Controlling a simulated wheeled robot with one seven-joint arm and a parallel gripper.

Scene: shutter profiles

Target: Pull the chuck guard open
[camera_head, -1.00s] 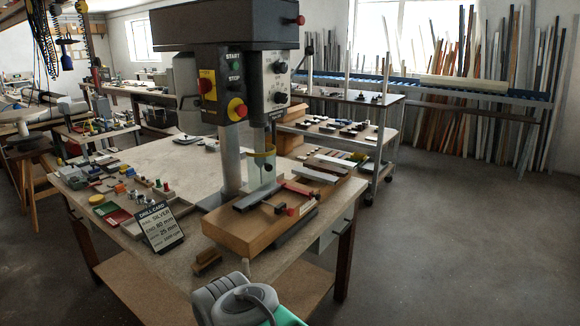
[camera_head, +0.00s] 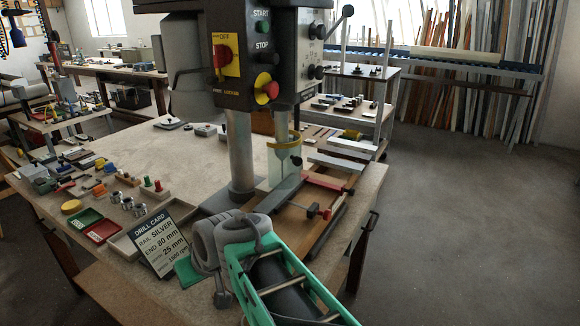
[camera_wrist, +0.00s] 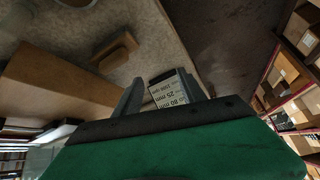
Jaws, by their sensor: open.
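The chuck guard (camera_head: 283,165) is a clear sleeve with a yellow band at its top and a small dark knob on its side. It hangs below the drill press head (camera_head: 262,55), in front of the column. My gripper (camera_wrist: 160,92) shows in the wrist view as two grey fingers, spread apart, with no object held. The drill card (camera_wrist: 172,90) shows between and beyond the fingers. In the head view my arm is below the guard, apart from it, and I cannot make out the fingertips there. The guard is not clearly visible in the wrist view.
The drill card (camera_head: 153,238) stands tilted at the bench's front edge. A clamp with red parts (camera_head: 322,188) and metal rails (camera_head: 343,163) lie right of the guard. Small trays and parts (camera_head: 100,230) cover the bench's left. The floor (camera_head: 450,220) at right is clear.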

